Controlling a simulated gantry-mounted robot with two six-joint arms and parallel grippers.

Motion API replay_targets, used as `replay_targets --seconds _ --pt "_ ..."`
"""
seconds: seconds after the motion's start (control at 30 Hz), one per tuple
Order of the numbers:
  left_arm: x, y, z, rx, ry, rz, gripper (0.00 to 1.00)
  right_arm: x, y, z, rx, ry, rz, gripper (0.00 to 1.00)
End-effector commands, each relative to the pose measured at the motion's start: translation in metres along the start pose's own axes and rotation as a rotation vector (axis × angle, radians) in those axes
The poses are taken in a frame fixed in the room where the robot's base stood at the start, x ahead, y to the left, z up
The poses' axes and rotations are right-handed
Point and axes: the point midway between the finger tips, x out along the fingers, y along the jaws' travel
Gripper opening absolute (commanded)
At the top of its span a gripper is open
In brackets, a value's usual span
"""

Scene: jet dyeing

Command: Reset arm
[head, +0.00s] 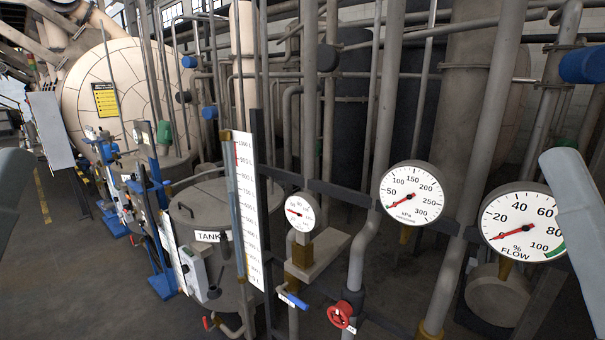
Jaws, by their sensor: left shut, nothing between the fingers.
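Only smooth grey parts of my own arms show, one at the left edge and a larger one at the right edge. No fingers of either gripper can be made out, and neither touches anything visible. In the middle stand a pressure gauge in kPa (411,193), a flow gauge in % (523,226) and a smaller gauge (300,212). All their needles are red, and the kPa and flow needles point low to the left. A red valve handwheel (340,315) and a blue-handled valve (292,298) sit below them.
A tank (213,200) with a white level scale (246,210) stands left of the gauges. A large round vessel (120,85) is at the back left. Vertical pipes (385,100) crowd the middle and right. Open floor (85,270) lies at the lower left.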

Motion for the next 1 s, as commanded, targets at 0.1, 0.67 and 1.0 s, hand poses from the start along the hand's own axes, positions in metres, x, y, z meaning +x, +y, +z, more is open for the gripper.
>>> replay_targets --seconds 0.1,0.67,1.0 --pt "0.063 0.0 -0.058 0.0 0.0 0.0 0.0 0.063 0.0 -0.058 -0.001 -0.001 0.0 0.58" --pt "0.17 -0.001 -0.157 0.0 -0.001 0.0 0.0 0.171 0.001 -0.156 -0.002 -0.002 0.0 0.58" --pt "0.168 -0.001 -0.155 0.0 -0.001 0.0 0.0 0.169 0.001 -0.154 -0.002 -0.002 0.0 0.58"
